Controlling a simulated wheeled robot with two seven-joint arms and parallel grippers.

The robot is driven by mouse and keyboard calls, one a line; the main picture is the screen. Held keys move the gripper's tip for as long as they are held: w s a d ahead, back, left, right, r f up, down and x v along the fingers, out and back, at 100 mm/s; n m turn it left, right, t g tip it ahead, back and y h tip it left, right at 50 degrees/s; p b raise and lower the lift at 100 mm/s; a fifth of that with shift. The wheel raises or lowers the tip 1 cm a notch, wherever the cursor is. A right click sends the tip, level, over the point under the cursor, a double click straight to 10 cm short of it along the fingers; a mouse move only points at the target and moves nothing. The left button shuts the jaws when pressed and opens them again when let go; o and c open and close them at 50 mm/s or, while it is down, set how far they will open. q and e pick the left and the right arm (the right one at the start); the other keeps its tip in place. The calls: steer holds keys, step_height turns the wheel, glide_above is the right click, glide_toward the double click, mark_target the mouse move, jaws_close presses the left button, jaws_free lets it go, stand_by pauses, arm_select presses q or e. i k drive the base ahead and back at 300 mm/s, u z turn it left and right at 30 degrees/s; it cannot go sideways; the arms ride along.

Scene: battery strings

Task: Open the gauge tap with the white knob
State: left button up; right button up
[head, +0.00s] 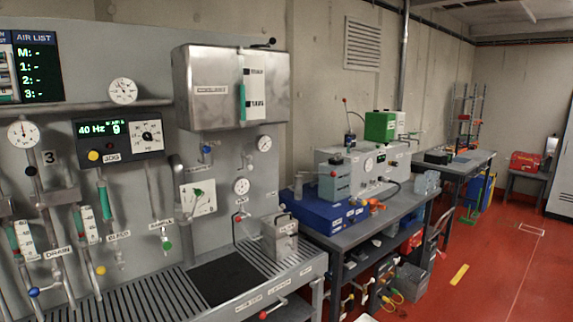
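I cannot clearly pick out a tap with a white knob. Other knobs in view are black (31,171), yellow (101,270), dark blue (34,292), green (168,245) and blue (207,150). Neither of my grippers is in view.
The steel coolant box (210,88) juts out from the panel. A slatted bench (160,295) with a dark mat (228,277) runs below, with a metal canister (280,238) at its right. A table (370,220) with equipment stands further right. The red floor (490,270) is largely clear.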

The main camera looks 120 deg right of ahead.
mark_target(249, 167)
steer(key=z, duration=4.5)
steer(key=i, duration=0.85)
steer(key=z, duration=0.55)
steer(key=i, duration=1.15)
steer(key=u, duration=0.65)
